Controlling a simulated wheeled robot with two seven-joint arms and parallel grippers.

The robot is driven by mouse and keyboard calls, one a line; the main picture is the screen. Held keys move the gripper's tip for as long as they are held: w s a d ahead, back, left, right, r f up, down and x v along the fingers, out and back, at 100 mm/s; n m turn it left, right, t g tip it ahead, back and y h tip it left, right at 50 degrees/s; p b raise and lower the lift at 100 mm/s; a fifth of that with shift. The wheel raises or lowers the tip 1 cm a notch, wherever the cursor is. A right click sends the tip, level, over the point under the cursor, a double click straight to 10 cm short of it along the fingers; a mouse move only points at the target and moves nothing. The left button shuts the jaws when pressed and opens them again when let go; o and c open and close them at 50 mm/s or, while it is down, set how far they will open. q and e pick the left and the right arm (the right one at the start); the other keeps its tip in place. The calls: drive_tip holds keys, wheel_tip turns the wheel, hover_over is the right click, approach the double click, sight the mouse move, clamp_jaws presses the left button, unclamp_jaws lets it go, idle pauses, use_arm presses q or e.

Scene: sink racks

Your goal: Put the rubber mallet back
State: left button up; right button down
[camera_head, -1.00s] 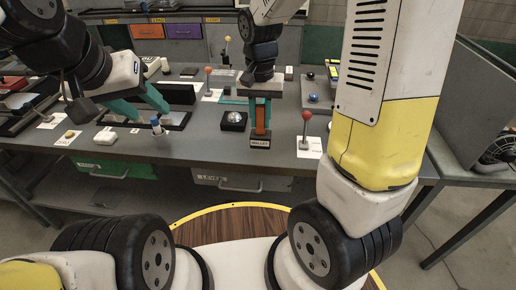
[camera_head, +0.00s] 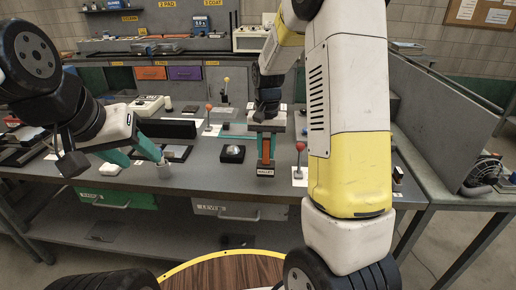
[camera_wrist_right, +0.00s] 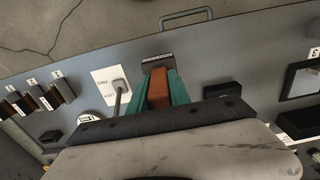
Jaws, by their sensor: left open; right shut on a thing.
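My right gripper (camera_head: 266,148) points down at the front middle of the workbench, its teal fingers shut on the orange-brown part of the rubber mallet (camera_head: 266,150). In the right wrist view the mallet (camera_wrist_right: 158,88) shows between the two fingers. A dark block labelled MALLET (camera_head: 265,171) is directly below the fingers, and it also shows in the wrist view (camera_wrist_right: 158,61). I cannot tell whether the mallet is seated in it. My left gripper (camera_head: 142,157) is open and empty, near a small pale cylinder (camera_head: 164,170) at the left.
A red-knobbed lever (camera_head: 300,147) stands close to the right of the mallet block. A dark box with a silver dome (camera_head: 232,153) is to its left. Green (camera_head: 117,198) and grey (camera_head: 238,210) drawers are below the bench edge. A grey partition (camera_head: 440,125) stands at the right.

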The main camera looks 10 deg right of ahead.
sight(267, 156)
drive_tip(key=shift+w+d+f, duration=0.1)
drive_tip(key=shift+w+d, duration=0.05)
drive_tip(key=shift+w, duration=0.35)
drive_tip(key=shift+w+d, duration=0.15)
drive_tip(key=shift+w, duration=0.3)
drive_tip(key=shift+w+f, duration=0.1)
drive_tip(key=shift+f, duration=1.65)
drive_tip(key=shift+f, duration=0.1)
drive_tip(key=c, duration=1.2)
unclamp_jaws()
